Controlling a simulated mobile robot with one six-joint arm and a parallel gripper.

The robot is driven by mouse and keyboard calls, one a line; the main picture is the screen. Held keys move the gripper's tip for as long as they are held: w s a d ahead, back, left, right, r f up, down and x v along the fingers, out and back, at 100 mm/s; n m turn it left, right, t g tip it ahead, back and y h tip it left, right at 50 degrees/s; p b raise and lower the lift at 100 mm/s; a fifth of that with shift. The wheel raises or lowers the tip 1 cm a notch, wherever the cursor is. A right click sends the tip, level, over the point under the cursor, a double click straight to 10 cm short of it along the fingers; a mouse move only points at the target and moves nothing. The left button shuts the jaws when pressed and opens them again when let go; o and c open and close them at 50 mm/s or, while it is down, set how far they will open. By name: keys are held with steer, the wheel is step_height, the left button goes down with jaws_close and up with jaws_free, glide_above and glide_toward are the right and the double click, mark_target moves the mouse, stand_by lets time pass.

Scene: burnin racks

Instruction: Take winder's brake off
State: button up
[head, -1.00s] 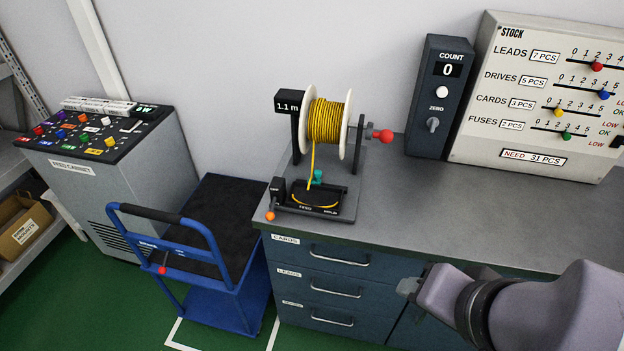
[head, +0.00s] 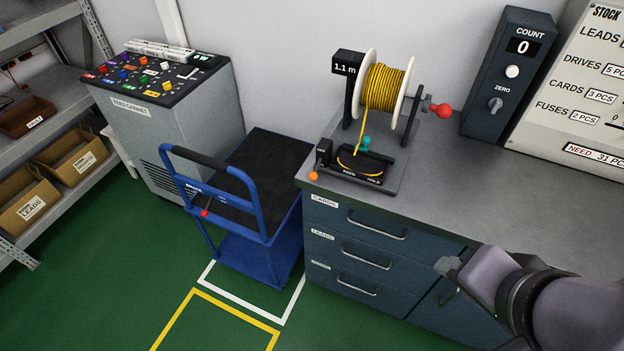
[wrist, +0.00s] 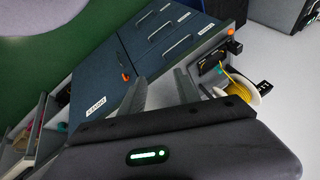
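The winder (head: 398,168) stands on the grey bench top, its white-flanged spool (head: 383,95) wound with yellow lead. A red knob (head: 443,110) sticks out to its right on a grey arm. A small black block with an orange knob (head: 313,176) is at its front left corner. A teal piece (head: 365,144) sits behind the black front plate, whose lettering is too small to read surely. The winder shows partly at the right of the wrist view (wrist: 238,88). My gripper (head: 449,267) is in front of the drawers, apart from the winder. Its fingers (wrist: 161,91) are spread and empty.
A blue trolley (head: 262,200) with a red-knobbed lever stands left of the bench, beside the feed cabinet (head: 190,130). The count box (head: 508,72) and stock board (head: 590,100) stand right of the winder. Shelves with bins are at far left. Green floor is clear in front.

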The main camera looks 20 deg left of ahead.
steer(key=a+y, duration=0.1)
steer(key=a, duration=0.1)
steer(key=a+f+g+y, duration=0.1)
steer(key=a, duration=0.1)
steer(key=shift+a+f, duration=0.15)
steer(key=shift+a, duration=0.15)
steer(key=c, duration=0.7)
steer(key=w+a+f+g+y, duration=0.1)
steer(key=w+a+g+y, duration=0.2)
steer(key=a, duration=0.8)
steer(key=shift+y+p, duration=0.4)
steer(key=shift+y, duration=0.6)
steer(key=w+a+f+m+y, duration=0.2)
steer(key=w+a+m+y, duration=0.15)
steer(key=w+a, duration=0.35)
steer(key=w+f+m+t+h+p, duration=0.1)
steer(key=w+f+m+t, duration=0.4)
steer(key=w+f, duration=0.7)
step_height(320, 180, down, 2)
steer(key=shift+d+f+t+h, duration=0.3)
steer(key=shift+t+h, duration=0.25)
steer(key=shift+t, duration=0.45)
